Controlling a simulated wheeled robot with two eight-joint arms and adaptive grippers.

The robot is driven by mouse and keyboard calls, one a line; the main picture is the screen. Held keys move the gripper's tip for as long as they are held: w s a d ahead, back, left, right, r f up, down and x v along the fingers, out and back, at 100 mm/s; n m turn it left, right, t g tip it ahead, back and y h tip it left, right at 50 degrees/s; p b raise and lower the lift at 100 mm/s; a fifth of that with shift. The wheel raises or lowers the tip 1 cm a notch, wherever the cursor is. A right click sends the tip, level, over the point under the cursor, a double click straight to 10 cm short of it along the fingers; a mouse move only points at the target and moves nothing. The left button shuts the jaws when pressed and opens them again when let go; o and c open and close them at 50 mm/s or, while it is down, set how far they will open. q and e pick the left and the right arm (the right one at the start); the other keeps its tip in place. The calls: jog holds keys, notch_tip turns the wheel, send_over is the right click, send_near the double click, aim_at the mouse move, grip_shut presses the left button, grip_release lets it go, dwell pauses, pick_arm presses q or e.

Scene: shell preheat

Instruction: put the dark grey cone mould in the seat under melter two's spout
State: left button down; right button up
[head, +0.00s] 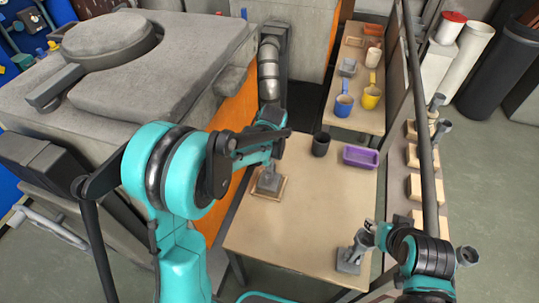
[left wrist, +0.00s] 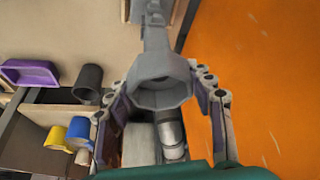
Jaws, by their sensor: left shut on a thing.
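My left gripper (head: 272,158) is shut on a grey funnel-topped piece (head: 268,183). In the left wrist view its octagonal cup (left wrist: 160,90) is between the two fingers, with a stem leading to its base. The base is at a shallow wooden tray on the table's left; I cannot tell if it rests there. A dark grey tapered cup (head: 321,144), the only thing resembling the cone mould, stands apart at the table's back; it also shows in the left wrist view (left wrist: 88,83). My right gripper (head: 370,228) is beside a second grey funnel-topped piece (head: 349,262). I can identify no spout.
A purple tray (head: 360,157) is right of the dark cup. Blue (head: 343,103) and yellow (head: 371,97) mugs stand on the back bench. A big grey machine (head: 165,75) with an orange side borders the left. The table's (head: 300,225) middle is clear. A dark post rises at right.

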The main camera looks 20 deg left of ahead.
pick_arm(q)
jog(key=shift+f+b, duration=0.4)
jog(key=shift+f, duration=1)
jog(key=shift+f, duration=0.1)
jog(key=c, duration=0.6)
grip_release()
